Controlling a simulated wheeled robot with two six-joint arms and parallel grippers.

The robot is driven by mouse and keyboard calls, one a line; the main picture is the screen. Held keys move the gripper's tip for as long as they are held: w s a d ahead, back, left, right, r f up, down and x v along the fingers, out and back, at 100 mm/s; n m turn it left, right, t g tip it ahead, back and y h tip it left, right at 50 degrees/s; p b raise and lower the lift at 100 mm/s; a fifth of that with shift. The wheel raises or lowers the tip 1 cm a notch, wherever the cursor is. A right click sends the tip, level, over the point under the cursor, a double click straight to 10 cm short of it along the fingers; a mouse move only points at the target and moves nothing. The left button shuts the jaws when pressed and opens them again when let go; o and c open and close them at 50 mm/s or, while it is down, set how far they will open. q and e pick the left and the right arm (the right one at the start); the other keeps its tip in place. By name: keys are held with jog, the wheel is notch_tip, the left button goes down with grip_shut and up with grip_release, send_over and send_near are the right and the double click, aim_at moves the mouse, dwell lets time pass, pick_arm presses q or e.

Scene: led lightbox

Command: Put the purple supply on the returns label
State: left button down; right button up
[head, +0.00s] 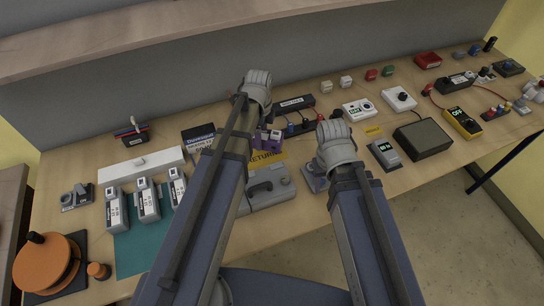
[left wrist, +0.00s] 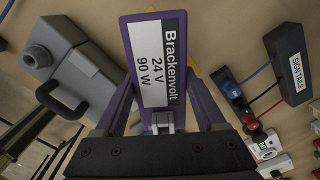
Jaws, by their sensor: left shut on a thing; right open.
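The purple supply (left wrist: 155,62) has a white label reading Brackenvolt 24 V 90 W. It is held between the fingers of my left gripper (left wrist: 160,112), which is shut on it. In the head view the supply (head: 273,139) is partly hidden behind my left arm. I cannot tell whether the supply touches the bench. My right gripper (head: 333,152) is open, to the right of the label.
A grey case with a handle (head: 270,188) sits close in front of the label. A black terminal box (head: 296,103) with wires stands behind it. Several grey supplies (head: 146,201) stand on the left near a teal mat (head: 135,248). A black box (head: 423,138) lies to the right.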

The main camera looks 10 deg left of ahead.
pick_arm(q)
jog(key=shift+w+d+f+b, duration=0.2)
jog(key=shift+f+b, duration=0.25)
jog(key=shift+f, duration=0.15)
jog(key=shift+w+d+f+b, duration=0.1)
jog(key=shift+w+f+b, duration=0.1)
jog(key=shift+f+b, duration=0.3)
notch_tip(320, 180, up, 2)
jog(key=n+p, duration=0.2)
jog(key=n, duration=0.1)
jog(key=shift+r+p, duration=0.2)
jog(key=shift+p, duration=0.2)
jog(key=shift+r+n+p, duration=0.7)
jog(key=shift+n, duration=0.5)
jog(key=shift+r+n, duration=0.2)
jog(key=shift+n, duration=0.6)
notch_tip(320, 180, down, 10)
jog(key=b, duration=1)
jog(key=shift+f, duration=0.15)
pick_arm(e)
jog(key=f, duration=0.8)
jog(key=shift+w+d+f, duration=0.15)
jog(key=shift+w+d, duration=0.05)
jog(key=shift+w, duration=0.05)
